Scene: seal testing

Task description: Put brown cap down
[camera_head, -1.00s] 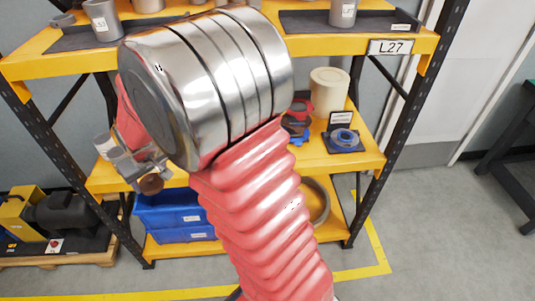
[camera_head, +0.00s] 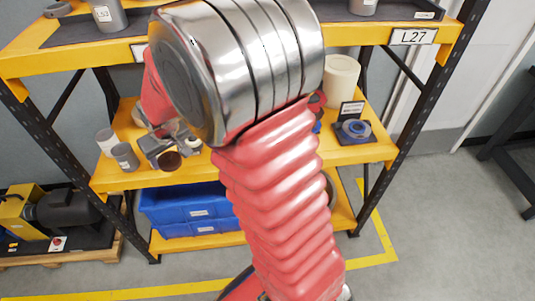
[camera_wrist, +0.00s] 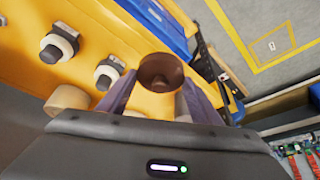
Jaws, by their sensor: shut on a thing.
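The brown cap (camera_wrist: 161,73) is held between the two fingers of my gripper (camera_wrist: 155,95) in the wrist view. Its round, hollow-looking face is toward the camera. In the head view the brown cap (camera_head: 169,160) shows small at the tip of my gripper (camera_head: 172,146), over the middle yellow shelf (camera_head: 205,170). My gripper is shut on it. I cannot tell whether the cap touches the shelf. My own arm hides part of the shelf in the head view.
Two grey-white cylinders (camera_head: 115,148) stand left of my gripper. A cream cylinder (camera_head: 341,78) and a blue ring on a black stand (camera_head: 356,130) are at the right. Blue bins (camera_head: 185,207) sit below. In the wrist view, white-and-dark fittings (camera_wrist: 59,43) stand on the shelf.

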